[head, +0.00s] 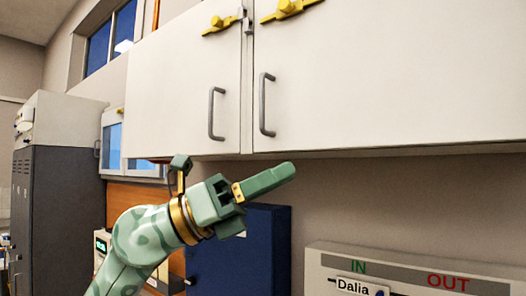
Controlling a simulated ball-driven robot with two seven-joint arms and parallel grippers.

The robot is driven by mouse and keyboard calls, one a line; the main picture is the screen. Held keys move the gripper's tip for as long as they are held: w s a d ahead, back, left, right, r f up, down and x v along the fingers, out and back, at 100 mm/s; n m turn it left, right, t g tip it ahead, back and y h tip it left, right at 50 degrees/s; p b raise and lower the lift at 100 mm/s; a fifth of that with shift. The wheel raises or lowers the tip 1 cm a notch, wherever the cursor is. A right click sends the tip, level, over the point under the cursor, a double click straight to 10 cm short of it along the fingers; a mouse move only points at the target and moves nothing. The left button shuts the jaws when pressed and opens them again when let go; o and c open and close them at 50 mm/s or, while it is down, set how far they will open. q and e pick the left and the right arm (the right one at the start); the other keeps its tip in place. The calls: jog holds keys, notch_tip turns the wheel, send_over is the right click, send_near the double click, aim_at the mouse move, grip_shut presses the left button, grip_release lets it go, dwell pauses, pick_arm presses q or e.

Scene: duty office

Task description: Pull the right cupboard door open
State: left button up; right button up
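The right cupboard door (390,80) is a wide white panel on the wall cupboard and is shut. Its grey vertical bar handle (263,104) is near its left edge. The left cupboard door (170,90) beside it is also shut, with a matching handle (211,113). My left gripper (284,174), pale green with gold parts, is below the doors, its long finger pointing up and right. It appears apart from the right handle and holds nothing that I can see. Whether its fingers are parted is unclear from this angle. My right gripper is out of view.
Below the cupboard stand a dark blue cabinet (250,262) and an IN/OUT board (420,268) with a "Dalia" tag. A dark grey locker (55,215) is at the left.

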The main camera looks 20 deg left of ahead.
pick_arm(q)
jog(key=s+a+r+n+t+y, duration=0.2)
jog(key=a+r+n+t+y, duration=0.15)
jog(key=a+r+y, duration=0.3)
jog(key=s+a+r+n+t+y, duration=0.2)
jog(key=a+r+t+y, duration=0.35)
jog(key=r, duration=0.25)
jog(key=p, duration=0.4)
send_over(262, 124)
jog(key=shift+w+g+y, duration=0.3)
jog(key=shift+w+g, duration=0.1)
jog(key=shift+a, duration=0.1)
grip_shut()
jog(key=shift+s, duration=0.1)
